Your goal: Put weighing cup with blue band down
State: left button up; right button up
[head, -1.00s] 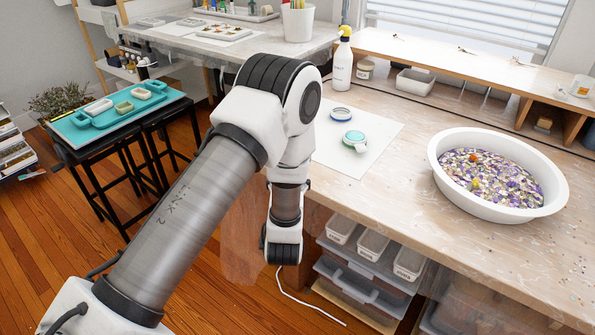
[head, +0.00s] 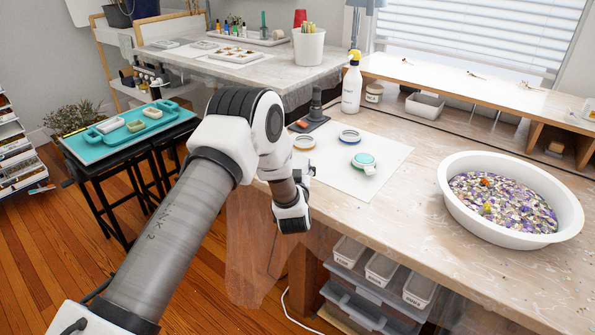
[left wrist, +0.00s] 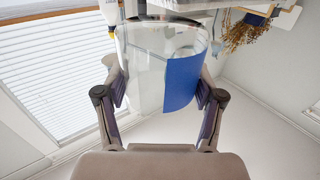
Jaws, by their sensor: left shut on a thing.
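The weighing cup with blue band shows in the left wrist view as a clear cup (left wrist: 145,65) with a blue patch of its band (left wrist: 182,83) on one side. My left gripper (left wrist: 160,88) is shut on it, one finger on each side. In the head view my left arm hides the cup and the fingers, and the wrist is by the near left edge of the workbench (head: 430,205). A white sheet (head: 345,187) lies on the bench to the right of the wrist. My right gripper is not in view.
On or beside the sheet are a tan-rimmed round piece (head: 304,142), a blue-rimmed one (head: 349,136) and a teal-topped one (head: 363,162). A dark stand (head: 315,112), a spray bottle (head: 352,85) and a large white basin (head: 450,205) stand on the bench. The sheet's near part is clear.

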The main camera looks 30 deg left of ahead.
pick_arm(q)
jog(key=x, duration=0.2)
jog(key=shift+w+a, duration=0.1)
jog(key=shift+w, duration=0.2)
notch_tip(320, 180, down, 3)
jog(key=shift+f, duration=0.25)
jog(key=shift+r, duration=0.1)
jog(key=shift+s, duration=0.1)
jog(key=o, duration=0.7)
jog(key=shift+f, duration=0.25)
jog(key=o, duration=0.4)
jog(key=shift+r, duration=0.1)
